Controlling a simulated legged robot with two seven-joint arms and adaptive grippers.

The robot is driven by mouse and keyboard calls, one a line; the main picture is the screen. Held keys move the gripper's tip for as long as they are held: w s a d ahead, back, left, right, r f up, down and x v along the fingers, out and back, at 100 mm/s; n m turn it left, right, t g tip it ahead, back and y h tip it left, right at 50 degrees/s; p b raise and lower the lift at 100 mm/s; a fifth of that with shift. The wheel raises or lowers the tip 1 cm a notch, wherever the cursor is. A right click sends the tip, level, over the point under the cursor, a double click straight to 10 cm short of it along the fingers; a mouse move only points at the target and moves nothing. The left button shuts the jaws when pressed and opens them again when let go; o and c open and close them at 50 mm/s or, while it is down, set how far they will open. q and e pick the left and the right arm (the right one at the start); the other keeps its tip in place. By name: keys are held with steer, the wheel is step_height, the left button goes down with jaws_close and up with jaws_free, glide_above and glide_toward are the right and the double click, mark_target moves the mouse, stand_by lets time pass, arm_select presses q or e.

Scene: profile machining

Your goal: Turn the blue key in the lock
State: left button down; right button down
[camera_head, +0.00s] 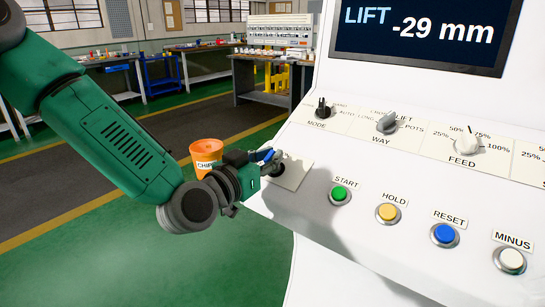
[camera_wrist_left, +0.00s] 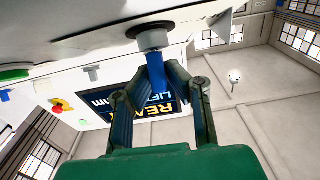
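The blue key (camera_head: 268,155) shows as a small blue piece at the lock plate (camera_head: 293,173) on the left of the white control panel. In the left wrist view the blue key (camera_wrist_left: 156,72) stands in the round grey lock (camera_wrist_left: 152,38). My left gripper (camera_head: 266,163) is at the lock. In the wrist view its two fingers (camera_wrist_left: 161,76) come together on either side of the key and look closed on it. The gripper covers part of the key and lock in the head view. My right gripper is not in view.
Right of the lock are the green START button (camera_head: 340,194), yellow HOLD button (camera_head: 387,213) and blue RESET button (camera_head: 445,234). Above them are the MODE knob (camera_head: 324,108) and WAY knob (camera_head: 387,123). An orange bucket (camera_head: 206,154) stands behind my left gripper. The green floor at left is clear.

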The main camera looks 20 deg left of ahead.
arm_select(q)
steer(key=shift+s+a+f, duration=0.1)
steer(key=shift+a+f, duration=0.05)
steer(key=shift+f, duration=0.05)
steer(key=shift+n+y, duration=0.3)
steer(key=shift+n, duration=0.1)
steer(key=n+y, duration=0.3)
steer(key=y, duration=0.1)
steer(key=shift+s+n+t, duration=0.1)
steer(key=shift+n+t, duration=0.2)
steer(key=shift+n, duration=0.1)
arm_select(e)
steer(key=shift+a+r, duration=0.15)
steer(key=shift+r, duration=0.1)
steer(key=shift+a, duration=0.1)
